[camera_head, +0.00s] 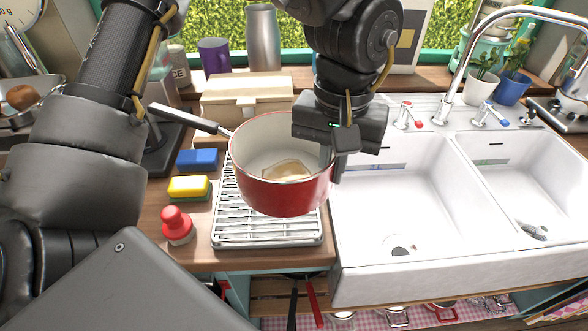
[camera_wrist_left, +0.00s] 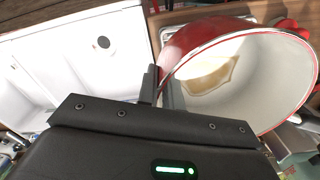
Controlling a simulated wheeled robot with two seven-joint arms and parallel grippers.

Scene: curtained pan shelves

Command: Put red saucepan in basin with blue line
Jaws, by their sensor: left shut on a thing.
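The red saucepan (camera_head: 290,192) has a white inside with a brownish patch at the bottom and a dark handle pointing to the upper left. It appears over the wire rack, tilted with its opening towards the head camera. My left gripper (camera_head: 334,160) is shut on the right side of its rim. In the left wrist view, the fingers (camera_wrist_left: 162,88) grip the wall of the saucepan (camera_wrist_left: 190,38). The left basin (camera_head: 385,215) has a blue line (camera_head: 376,166) on its back wall and looks empty, just right of the saucepan. My right gripper is not in view.
The wire rack (camera_head: 268,232) lies on the counter left of the sink. Blue (camera_head: 198,160) and yellow (camera_head: 188,188) sponges and a red-knobbed brush (camera_head: 177,222) are beside it. The right basin (camera_head: 520,195), faucet (camera_head: 455,75) and taps (camera_head: 408,115) are further right.

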